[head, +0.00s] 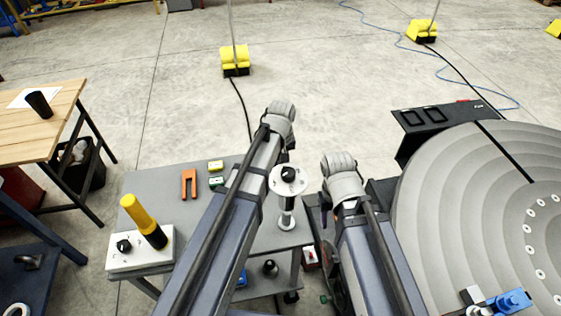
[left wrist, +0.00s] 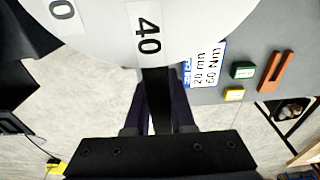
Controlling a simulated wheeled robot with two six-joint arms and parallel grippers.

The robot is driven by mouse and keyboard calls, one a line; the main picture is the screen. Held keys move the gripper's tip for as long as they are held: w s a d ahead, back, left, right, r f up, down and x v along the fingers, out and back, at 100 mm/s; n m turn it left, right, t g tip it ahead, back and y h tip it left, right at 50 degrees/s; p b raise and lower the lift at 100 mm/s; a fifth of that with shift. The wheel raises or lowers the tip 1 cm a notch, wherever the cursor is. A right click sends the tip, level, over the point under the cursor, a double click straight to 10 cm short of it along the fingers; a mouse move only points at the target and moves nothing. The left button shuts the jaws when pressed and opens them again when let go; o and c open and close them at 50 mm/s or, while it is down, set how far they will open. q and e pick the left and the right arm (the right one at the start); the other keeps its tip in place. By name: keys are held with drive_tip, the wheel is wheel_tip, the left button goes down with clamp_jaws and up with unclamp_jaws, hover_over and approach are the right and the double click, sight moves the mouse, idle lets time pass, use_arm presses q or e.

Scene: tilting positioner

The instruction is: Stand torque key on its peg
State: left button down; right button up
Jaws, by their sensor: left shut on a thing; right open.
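The torque key appears to be the tool with a round white dial (head: 288,180) and a black knob on top, above the table's right end. In the left wrist view the dial (left wrist: 148,32) is close and carries the marks 0 and 40. My left gripper (left wrist: 157,98) is shut on its black stem, just beyond the dial. Below the dial a dark upright shaft runs down to a pale round foot (head: 286,223). Whether this is the peg, and whether the key touches it, I cannot tell. My right gripper is open, largely lost among my right arm's links.
The grey table (head: 160,187) holds an orange fork (head: 188,184), a green block (head: 216,181), a yellow block (head: 215,166) and a white box (head: 154,252) with a yellow-black handle. A large grey disc table (head: 450,200) stands at right. My arms cover the middle.

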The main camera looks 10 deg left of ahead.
idle(0.3)
use_arm(q)
drive_tip(key=shift+f+b, duration=1.9)
drive_tip(key=shift+f, duration=0.1)
drive_tip(key=shift+f+b, duration=2.4)
drive_tip(key=shift+b, duration=0.1)
drive_tip(key=shift+f, duration=0.15)
drive_tip(key=shift+f+b, duration=1.4)
drive_tip(key=shift+b, duration=0.2)
drive_tip(key=shift+c, duration=1)
unclamp_jaws()
